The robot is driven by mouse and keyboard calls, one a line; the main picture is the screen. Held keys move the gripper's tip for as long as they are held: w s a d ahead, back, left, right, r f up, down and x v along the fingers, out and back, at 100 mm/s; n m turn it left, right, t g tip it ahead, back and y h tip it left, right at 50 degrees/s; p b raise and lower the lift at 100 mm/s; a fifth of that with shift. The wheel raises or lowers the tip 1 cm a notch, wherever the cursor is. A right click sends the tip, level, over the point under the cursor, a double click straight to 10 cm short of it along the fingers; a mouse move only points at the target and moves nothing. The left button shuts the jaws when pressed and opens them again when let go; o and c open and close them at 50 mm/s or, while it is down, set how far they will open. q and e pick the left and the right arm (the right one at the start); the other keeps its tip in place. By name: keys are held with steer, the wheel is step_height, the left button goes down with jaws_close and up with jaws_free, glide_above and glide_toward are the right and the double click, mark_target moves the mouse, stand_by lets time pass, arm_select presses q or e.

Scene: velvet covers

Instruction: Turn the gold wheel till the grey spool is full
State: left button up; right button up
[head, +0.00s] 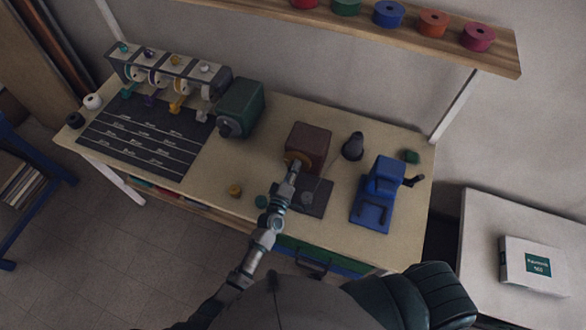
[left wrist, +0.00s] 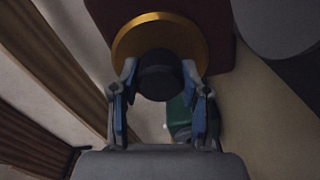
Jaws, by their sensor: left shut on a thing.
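The gold wheel (head: 292,158) is on the front of a brown box (head: 309,139) on the workbench. In the left wrist view the gold wheel (left wrist: 134,40) shows as a gold disc with a dark round knob (left wrist: 160,78) in front of it. My left gripper (head: 294,172) is at the wheel. In the left wrist view its fingers (left wrist: 163,90) are on both sides of the knob, shut on it. I cannot pick out the grey spool with certainty or tell how full it is. My right gripper is not in view.
A blue device (head: 379,190) with a dark crank stands to the right. A dark grey rounded object (head: 353,146) is behind. A shelf (head: 410,35) holds coloured spools.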

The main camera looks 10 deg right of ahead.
arm_select(q)
steer(key=shift+d+m, duration=0.1)
steer(key=shift+m, duration=0.8)
steer(key=shift+f, duration=0.1)
steer(key=o, duration=1.1)
steer(key=shift+o, duration=0.2)
steer(key=shift+d, duration=0.1)
steer(key=shift+w, duration=0.1)
steer(key=v, duration=1.2)
